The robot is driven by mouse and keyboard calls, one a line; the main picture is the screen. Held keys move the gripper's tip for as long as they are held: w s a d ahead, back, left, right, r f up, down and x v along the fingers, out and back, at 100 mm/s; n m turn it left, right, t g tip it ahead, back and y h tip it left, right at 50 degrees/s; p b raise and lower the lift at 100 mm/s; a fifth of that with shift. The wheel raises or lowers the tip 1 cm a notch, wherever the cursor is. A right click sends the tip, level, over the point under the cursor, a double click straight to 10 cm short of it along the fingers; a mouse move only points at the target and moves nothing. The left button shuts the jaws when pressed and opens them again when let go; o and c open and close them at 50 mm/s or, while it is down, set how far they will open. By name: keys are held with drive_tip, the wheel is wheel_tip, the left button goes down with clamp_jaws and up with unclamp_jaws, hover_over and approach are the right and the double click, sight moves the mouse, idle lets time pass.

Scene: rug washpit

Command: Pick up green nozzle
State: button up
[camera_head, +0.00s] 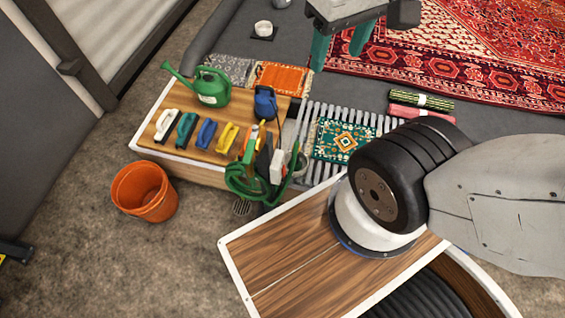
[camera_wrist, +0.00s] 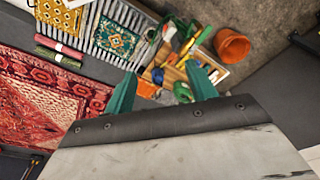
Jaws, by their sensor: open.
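A coiled green hose (camera_head: 243,184) hangs at the near right end of the wooden bench, with a slim green piece, perhaps the nozzle (camera_head: 249,152), upright among other tools. I cannot clearly tell the nozzle from the hose and handles there. The green hose also shows small near the top of the wrist view (camera_wrist: 203,36). My gripper (camera_head: 340,45) is at the top of the head view, above the grey floor and well apart from the bench. Its teal fingers are spread with nothing between them, as the wrist view (camera_wrist: 160,72) also shows.
The bench (camera_head: 168,136) holds a green watering can (camera_head: 211,88), several coloured brushes and a blue bottle (camera_head: 265,103). An orange bucket (camera_head: 145,192) stands before it. A slatted rack (camera_head: 310,118) with a small rug (camera_head: 341,140) and rolled rugs (camera_head: 420,102) lie to the right.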

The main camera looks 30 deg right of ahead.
drive_tip(key=w+d+f+n, duration=0.1)
drive_tip(key=w+f+n, duration=0.55)
drive_tip(key=w, duration=0.65)
drive_tip(key=n+g, duration=0.1)
drive_tip(key=n, duration=0.5)
hover_over(297, 144)
drive_tip(key=w+a, duration=0.3)
drive_tip(key=a, duration=0.1)
wheel_tip(297, 144, down, 15)
drive_tip(key=d+f+n, duration=0.1)
drive_tip(key=f+n, duration=0.2)
drive_tip(key=f, duration=0.8)
drive_tip(key=s+d+f+n, duration=0.1)
drive_tip(key=f+n, duration=0.3)
drive_tip(key=f, duration=0.7)
drive_tip(key=s+d+f+n, duration=0.1)
drive_tip(key=d+f+n, duration=0.1)
drive_tip(key=f, duration=0.9)
drive_tip(key=shift+d+f+n, duration=0.1)
drive_tip(key=shift+n, duration=0.75)
drive_tip(key=f, duration=0.5)
drive_tip(key=s+f, duration=0.1)
drive_tip(key=f, duration=0.1)
drive_tip(key=shift+f, duration=0.25)
drive_tip(key=shift+c, duration=0.4)
drive_tip(key=shift+w, duration=0.1)
drive_tip(key=c, duration=0.9)
